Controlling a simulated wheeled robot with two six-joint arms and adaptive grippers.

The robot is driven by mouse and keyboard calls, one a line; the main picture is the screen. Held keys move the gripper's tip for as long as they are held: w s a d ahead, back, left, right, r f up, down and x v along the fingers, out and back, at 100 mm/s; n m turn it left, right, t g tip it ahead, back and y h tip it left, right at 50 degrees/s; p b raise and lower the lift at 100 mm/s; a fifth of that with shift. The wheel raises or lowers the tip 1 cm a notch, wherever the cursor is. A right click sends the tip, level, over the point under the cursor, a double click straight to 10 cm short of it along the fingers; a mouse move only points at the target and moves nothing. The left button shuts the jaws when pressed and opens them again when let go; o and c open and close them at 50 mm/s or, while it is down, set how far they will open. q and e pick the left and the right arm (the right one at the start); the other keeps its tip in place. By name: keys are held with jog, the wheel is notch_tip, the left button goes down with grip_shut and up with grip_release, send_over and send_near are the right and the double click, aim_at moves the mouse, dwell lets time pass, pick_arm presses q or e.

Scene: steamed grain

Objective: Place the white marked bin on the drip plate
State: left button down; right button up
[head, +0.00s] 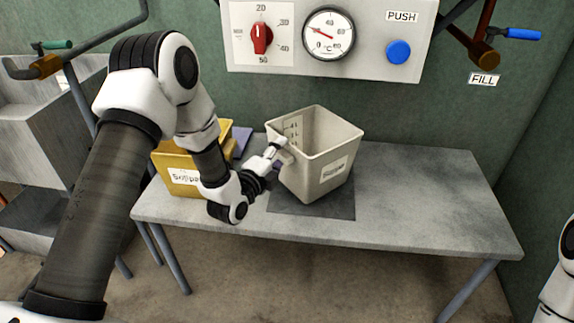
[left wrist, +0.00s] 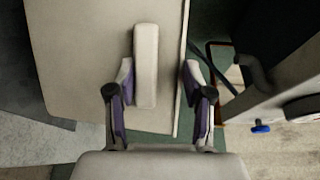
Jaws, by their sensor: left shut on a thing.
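The white marked bin (head: 318,170) is a pale, open-topped square tub with a label on its front. In the head view it is over the dark square drip plate (head: 335,209) on the grey table. It looks slightly tilted; I cannot tell whether its base touches the plate. My left gripper (head: 281,152) is shut on the bin at its left side. In the left wrist view the bin's pale wall (left wrist: 85,60) and a raised handle bar (left wrist: 146,65) are at the gripper fingers (left wrist: 160,95). My right gripper is out of view.
A yellow labelled bin (head: 182,178) stands on the left of the table, close to my left forearm. A control panel (head: 360,50) with dial, gauge and blue button hangs behind and above. The table's right side (head: 430,195) is clear.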

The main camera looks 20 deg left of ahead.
pick_arm(q)
jog(key=shift+w+d, duration=0.25)
jog(key=shift+w, duration=0.45)
jog(key=shift+w+f, duration=0.2)
jog(key=shift+f, duration=0.1)
notch_tip(320, 180, down, 3)
jog(key=shift+f+b, duration=0.1)
jog(key=shift+b, duration=0.35)
jog(key=shift+c, duration=2.2)
grip_release()
jog(key=s+a+p, duration=0.1)
jog(key=s, duration=1.1)
jog(key=s+d+f+n+g, duration=0.2)
jog(key=s+f+n+g, duration=0.2)
jog(key=f, duration=0.3)
jog(key=s+d+f+n+g, duration=0.2)
jog(key=s+f+n+g, duration=0.15)
jog(key=f, duration=0.35)
jog(key=s+f+n+g+y, duration=0.1)
jog(key=s+f+n+g, duration=0.4)
jog(key=s, duration=0.5)
jog(key=s+f+n+g, duration=0.5)
jog(key=s+f+n, duration=0.1)
jog(key=s, duration=0.5)
jog(key=shift+s+d+n+y, duration=0.15)
jog(key=shift+s+n+y, duration=0.2)
jog(key=shift+n, duration=0.2)
